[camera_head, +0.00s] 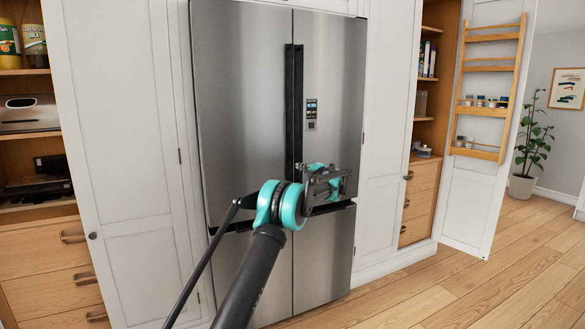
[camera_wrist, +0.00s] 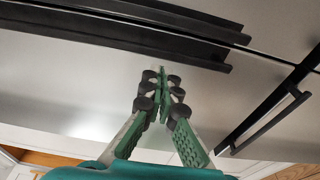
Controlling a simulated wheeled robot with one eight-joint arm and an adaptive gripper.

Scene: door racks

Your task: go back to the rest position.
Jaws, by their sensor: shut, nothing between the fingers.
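My gripper (camera_head: 330,183) is in front of the steel fridge (camera_head: 245,90), near the level where the upper doors meet the lower ones. In the wrist view my gripper (camera_wrist: 161,76) has its green fingers together at the tips, with nothing between them. The fridge's steel face (camera_wrist: 70,80) fills much of that view. Long black handles (camera_wrist: 130,35) run across its top, and another black handle (camera_wrist: 268,122) shows at the right. The fridge doors look shut. Whether the fingertips touch the steel cannot be told.
White cabinet doors (camera_head: 125,150) flank the fridge. Wooden shelves with drawers (camera_head: 50,275) stand at the left. At the right an open white door carries a wooden rack (camera_head: 490,85) with jars. A potted plant (camera_head: 532,145) stands beyond. The wooden floor (camera_head: 480,290) at the right is clear.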

